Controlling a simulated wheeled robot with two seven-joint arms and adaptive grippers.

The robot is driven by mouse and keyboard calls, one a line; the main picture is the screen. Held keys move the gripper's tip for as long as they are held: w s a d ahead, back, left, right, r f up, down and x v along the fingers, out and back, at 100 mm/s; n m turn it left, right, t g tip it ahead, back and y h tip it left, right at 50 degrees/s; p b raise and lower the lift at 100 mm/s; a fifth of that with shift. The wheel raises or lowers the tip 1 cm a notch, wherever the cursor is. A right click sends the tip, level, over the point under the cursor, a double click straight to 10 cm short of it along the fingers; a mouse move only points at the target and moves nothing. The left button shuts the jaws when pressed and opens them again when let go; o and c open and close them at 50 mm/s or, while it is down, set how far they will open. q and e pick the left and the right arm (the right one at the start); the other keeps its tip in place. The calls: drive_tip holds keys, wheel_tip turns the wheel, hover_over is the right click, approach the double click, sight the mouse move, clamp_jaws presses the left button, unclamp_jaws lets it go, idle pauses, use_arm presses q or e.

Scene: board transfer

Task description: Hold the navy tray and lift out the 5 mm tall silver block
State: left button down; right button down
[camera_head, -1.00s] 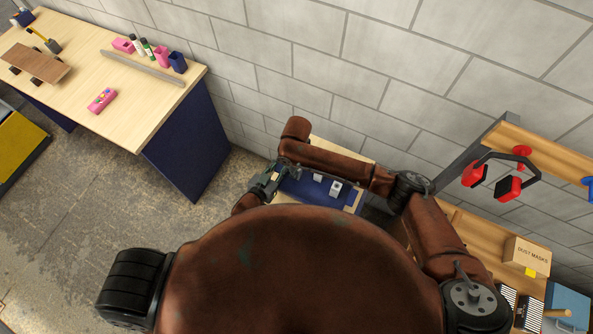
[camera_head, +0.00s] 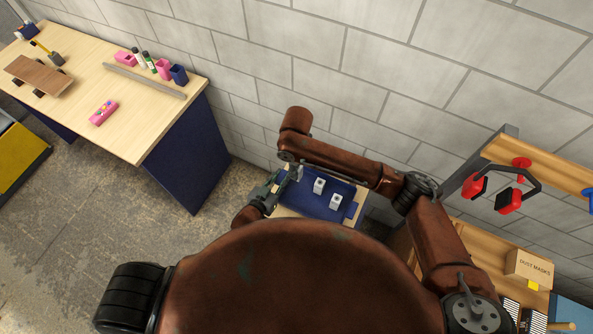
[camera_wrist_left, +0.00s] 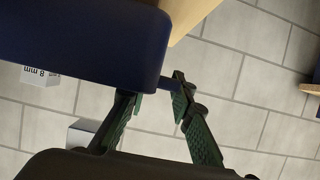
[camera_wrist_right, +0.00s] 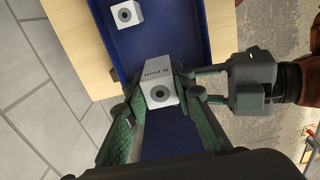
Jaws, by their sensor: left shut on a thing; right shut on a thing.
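The navy tray (camera_head: 310,206) sits on a light wooden surface in the head view. My left gripper (camera_wrist_left: 160,88) is shut on a tab at the tray's edge (camera_wrist_left: 100,45). My right gripper (camera_wrist_right: 156,82) is shut on a silver block (camera_wrist_right: 159,92) with a dark round mark on top; its printed label is too small to read. I cannot tell whether this block touches the tray floor. A block marked 8 mm (camera_wrist_left: 40,76) shows in the left wrist view.
A block wall (camera_head: 400,80) rises behind the tray. A wooden bench (camera_head: 150,90) with several small items stands at the left. Shelving with a dust mask box (camera_head: 528,267) and hanging ear defenders (camera_head: 505,185) are at the right.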

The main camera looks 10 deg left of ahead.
use_arm(q)
drive_tip(key=c, duration=1.6)
unclamp_jaws()
drive_tip(key=v, duration=1.2)
